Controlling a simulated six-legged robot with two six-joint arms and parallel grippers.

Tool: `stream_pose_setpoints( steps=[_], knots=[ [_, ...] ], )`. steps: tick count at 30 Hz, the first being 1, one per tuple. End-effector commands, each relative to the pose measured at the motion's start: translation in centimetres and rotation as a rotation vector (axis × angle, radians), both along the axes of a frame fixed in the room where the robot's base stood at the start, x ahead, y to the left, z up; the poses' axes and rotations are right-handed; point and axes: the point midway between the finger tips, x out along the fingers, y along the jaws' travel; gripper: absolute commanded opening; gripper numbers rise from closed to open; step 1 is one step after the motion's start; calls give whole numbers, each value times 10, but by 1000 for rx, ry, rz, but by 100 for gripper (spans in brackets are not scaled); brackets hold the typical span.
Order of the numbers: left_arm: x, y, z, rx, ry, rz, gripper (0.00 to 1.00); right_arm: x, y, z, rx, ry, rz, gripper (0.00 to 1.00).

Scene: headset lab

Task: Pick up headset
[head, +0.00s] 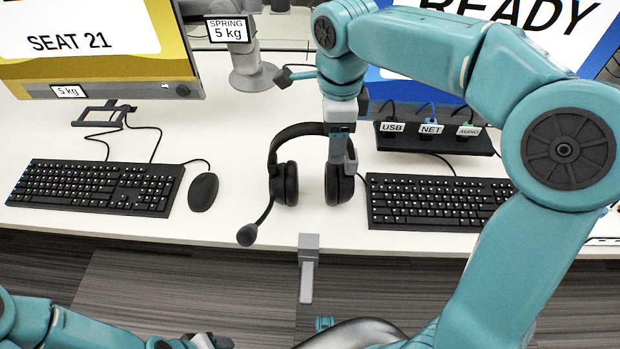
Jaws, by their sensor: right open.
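The black headset (285,183) stands on the white desk between two keyboards. Its headband is at the back and its microphone boom reaches forward to the desk's front edge. My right gripper (342,160) points down at the headset's right side, with its jaws open. It overlaps the right end of the headband and partly hides the right ear cup. I cannot tell whether it touches the headset. My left gripper (208,341) shows only partly at the bottom edge, low and away from the desk, and its jaws are unclear.
A keyboard (95,187) and mouse (203,191) lie left, another keyboard (437,203) right. A port box (462,142) with USB, NET and AUDIO labels stands behind. A grey hanger (308,262) is at the desk's front edge. A monitor (100,60) stands back left.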

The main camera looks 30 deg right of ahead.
Motion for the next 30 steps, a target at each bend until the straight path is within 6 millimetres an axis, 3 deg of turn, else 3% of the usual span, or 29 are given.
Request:
stream_pose_setpoints(
  steps=[6,12,23,26,30],
  knots=[
    [0,0,0,0,0,0,54,0,0,0,0,0,0,61],
    [0,0,0,0,0,0,54,0,0,0,0,0,0,0],
    [0,0,2,0,0,0,54,0,0,5,0,-1,0,0],
    [0,0,5,0,0,0,54,0,0,15,0,-2,-1,0],
    [0,0,13,0,0,0,54,1,0,42,0,-4,0,0]
  ],
)
